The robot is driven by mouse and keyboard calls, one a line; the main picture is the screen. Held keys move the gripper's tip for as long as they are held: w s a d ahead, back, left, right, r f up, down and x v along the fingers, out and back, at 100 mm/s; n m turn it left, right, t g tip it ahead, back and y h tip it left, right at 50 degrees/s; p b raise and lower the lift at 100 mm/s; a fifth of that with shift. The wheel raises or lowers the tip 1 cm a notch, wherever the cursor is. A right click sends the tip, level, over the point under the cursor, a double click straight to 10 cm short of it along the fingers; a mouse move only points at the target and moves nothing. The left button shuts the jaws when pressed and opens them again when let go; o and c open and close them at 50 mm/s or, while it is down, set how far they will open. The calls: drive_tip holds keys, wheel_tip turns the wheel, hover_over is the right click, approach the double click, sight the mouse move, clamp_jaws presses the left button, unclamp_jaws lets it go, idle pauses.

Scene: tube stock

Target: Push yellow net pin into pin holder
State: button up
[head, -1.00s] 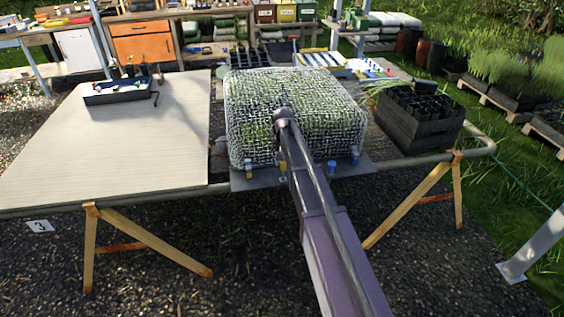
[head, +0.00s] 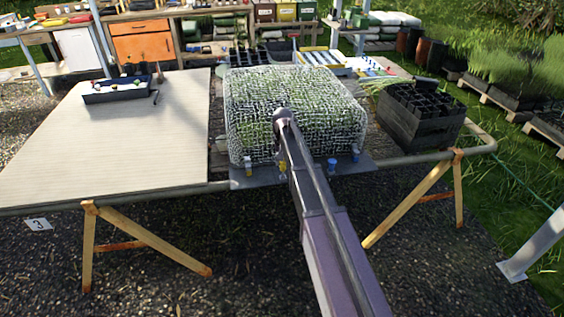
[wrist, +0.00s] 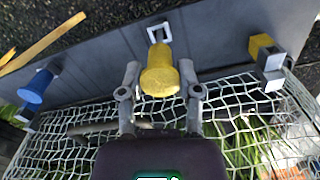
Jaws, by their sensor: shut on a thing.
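The yellow net pin (wrist: 160,75) is between the two fingers of my gripper (wrist: 160,78) in the wrist view, its round head toward the camera. My gripper is shut on it. A pale square pin holder (wrist: 159,33) sits on the grey tray edge just beyond the pin, with its opening showing. The pin appears apart from the holder, but its far end is hidden. White net (wrist: 75,140) lies below the gripper and over the green seedlings. In the head view my arm hides the gripper and most of the pin.
Another yellow pin (wrist: 261,46) is at a holder to the right in the wrist view; a blue pin (wrist: 38,85) is at the left. A black crate (head: 420,130) stands right of the netted tray in the head view. The left tabletop (head: 130,150) is mostly clear.

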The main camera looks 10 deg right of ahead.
sight(283, 168)
drive_tip(key=shift+f+b, duration=1.7)
drive_tip(key=shift+f, duration=0.05)
drive_tip(key=o, duration=1.1)
drive_tip(key=shift+r, duration=0.1)
drive_tip(key=shift+c, duration=0.2)
drive_tip(key=shift+o, duration=1)
drive_tip(key=shift+r+p, duration=0.45)
drive_tip(key=shift+p, duration=0.1)
drive_tip(key=shift+r+p, duration=0.65)
drive_tip(key=shift+p, duration=0.05)
drive_tip(key=shift+r, duration=0.15)
drive_tip(key=shift+r+p, duration=2.75)
drive_tip(key=shift+p, duration=0.1)
